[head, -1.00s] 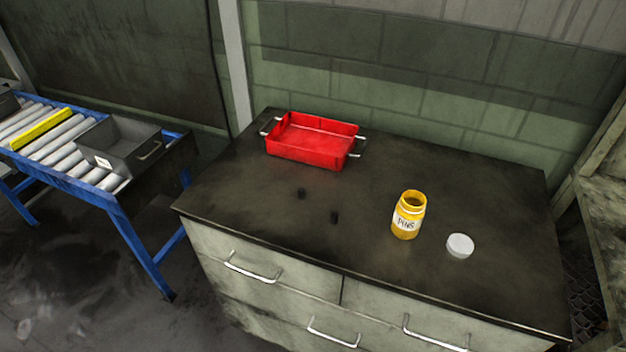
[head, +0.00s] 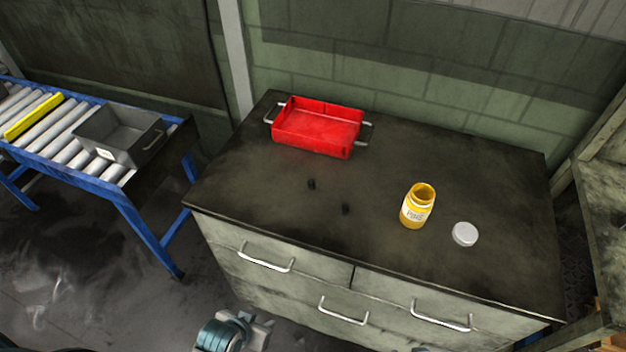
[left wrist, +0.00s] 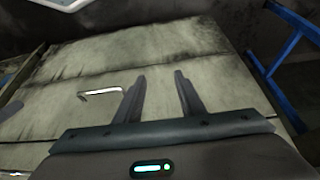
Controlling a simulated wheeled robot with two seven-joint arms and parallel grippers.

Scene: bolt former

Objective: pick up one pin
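Two small dark pieces, which may be pins, stand apart on the dark cabinet top: one (head: 311,184) to the left and one (head: 345,209) nearer the front edge. A yellow open jar labelled PINS (head: 416,207) stands to their right; its contents cannot be made out. My left gripper (head: 262,330) is at the bottom of the head view, in front of the cabinet drawers and below the top. In the left wrist view its two fingers (left wrist: 160,76) are apart with nothing between them, facing the drawer fronts. My right gripper is not in view.
A white lid (head: 465,234) lies right of the jar. A red tray (head: 318,130) with metal handles sits at the back of the cabinet top (head: 260,185). A roller conveyor with a grey bin (head: 122,135) stands at left.

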